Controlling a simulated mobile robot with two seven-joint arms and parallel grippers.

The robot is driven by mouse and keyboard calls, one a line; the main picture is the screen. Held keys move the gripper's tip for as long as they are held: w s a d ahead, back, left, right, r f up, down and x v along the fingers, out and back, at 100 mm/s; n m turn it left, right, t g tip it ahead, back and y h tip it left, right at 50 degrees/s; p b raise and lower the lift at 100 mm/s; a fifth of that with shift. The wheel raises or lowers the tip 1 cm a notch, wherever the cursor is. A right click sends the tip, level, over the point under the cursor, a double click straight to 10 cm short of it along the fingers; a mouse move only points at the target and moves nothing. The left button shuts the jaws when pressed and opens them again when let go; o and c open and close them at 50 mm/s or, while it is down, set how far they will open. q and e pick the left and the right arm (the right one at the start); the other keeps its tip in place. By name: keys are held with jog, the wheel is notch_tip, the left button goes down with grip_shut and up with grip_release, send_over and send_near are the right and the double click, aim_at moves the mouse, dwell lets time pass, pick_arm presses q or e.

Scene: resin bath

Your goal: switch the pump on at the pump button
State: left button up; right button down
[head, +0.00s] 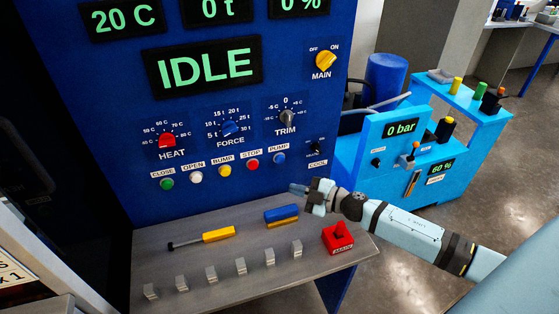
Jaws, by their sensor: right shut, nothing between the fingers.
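The blue pump button (279,158) sits under the PUMP label at the right end of a row of coloured buttons on the blue panel (215,122). My right gripper (293,188) comes in from the right, shut and empty. In the picture its tips are just below and slightly right of the pump button, apart from it. I cannot tell how far they are from the panel face. The panel display (205,67) reads IDLE, and a display (400,128) on the light blue unit reads 0 bar. My left gripper is out of view.
The red stop button (253,164) is left of the pump button. Knobs sit above the row. The grey shelf (220,262) below holds a yellow-handled tool (218,234), a blue and yellow block (281,214), several small metal blocks and a red piece (338,238).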

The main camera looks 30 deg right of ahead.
aim_at(280, 159)
jog(key=w+d+b, duration=0.1)
jog(key=w+d, duration=0.1)
jog(key=w, duration=0.6)
jog(key=shift+w+b, duration=0.35)
jog(key=shift+b, duration=0.05)
jog(key=shift+w, duration=0.15)
dwell(1.7)
jog(key=shift+w+d, duration=0.1)
jog(key=shift+w, duration=0.2)
jog(key=shift+w+d, duration=0.1)
jog(key=shift+w, duration=0.35)
dwell(0.7)
dwell(0.3)
jog(key=shift+s+a+p, duration=0.2)
jog(key=shift+s+p, duration=0.4)
jog(key=shift+s, duration=0.3)
